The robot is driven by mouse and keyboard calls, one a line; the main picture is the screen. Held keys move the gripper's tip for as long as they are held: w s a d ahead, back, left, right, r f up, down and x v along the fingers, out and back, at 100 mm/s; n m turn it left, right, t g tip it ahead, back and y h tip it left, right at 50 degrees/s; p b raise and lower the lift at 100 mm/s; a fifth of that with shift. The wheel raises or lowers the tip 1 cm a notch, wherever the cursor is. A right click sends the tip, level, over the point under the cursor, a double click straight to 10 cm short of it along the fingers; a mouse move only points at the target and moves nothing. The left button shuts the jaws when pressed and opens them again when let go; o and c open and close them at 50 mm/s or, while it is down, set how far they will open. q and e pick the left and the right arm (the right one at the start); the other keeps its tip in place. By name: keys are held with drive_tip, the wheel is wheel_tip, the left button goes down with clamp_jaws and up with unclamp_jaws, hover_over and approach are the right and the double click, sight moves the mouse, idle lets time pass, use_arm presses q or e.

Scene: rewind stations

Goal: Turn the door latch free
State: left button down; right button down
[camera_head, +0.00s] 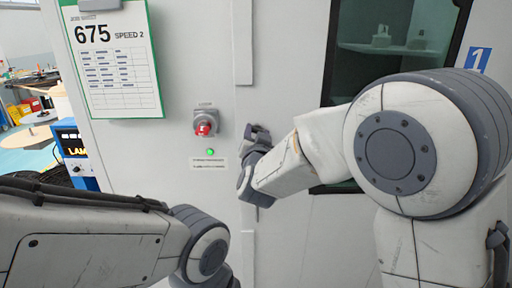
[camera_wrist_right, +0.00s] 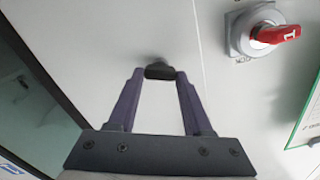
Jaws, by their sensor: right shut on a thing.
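The door latch (camera_wrist_right: 159,71) is a small dark knob on the pale door panel in the right wrist view. The two fingers of my right gripper (camera_wrist_right: 160,76) close on it from both sides. In the head view my right gripper (camera_head: 256,136) is at the door seam, right of the red switch, and mostly hides the latch there. I cannot tell how far the latch is turned. My left arm crosses the lower left of the head view, and its gripper does not show.
A red rotary switch (camera_head: 205,126) on a grey plate sits left of the latch, with a lit green lamp (camera_head: 210,152) below it. A green-edged sheet (camera_head: 115,60) hangs at upper left. A dark window (camera_head: 392,45) is at right. A cluttered bench area shows far left.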

drive_tip(key=shift+d+f+m+b, duration=0.1)
drive_tip(key=shift+f+m+b, duration=0.05)
drive_tip(key=shift+m+b, duration=3.4)
drive_tip(key=shift+f+m+b, duration=0.1)
drive_tip(key=shift+m+b, duration=3.15)
drive_tip(key=shift+b, duration=0.45)
drive_tip(key=shift+c, duration=1.6)
unclamp_jaws()
drive_tip(key=s+b, duration=0.1)
drive_tip(key=s, duration=0.9)
drive_tip(key=shift+s, duration=0.25)
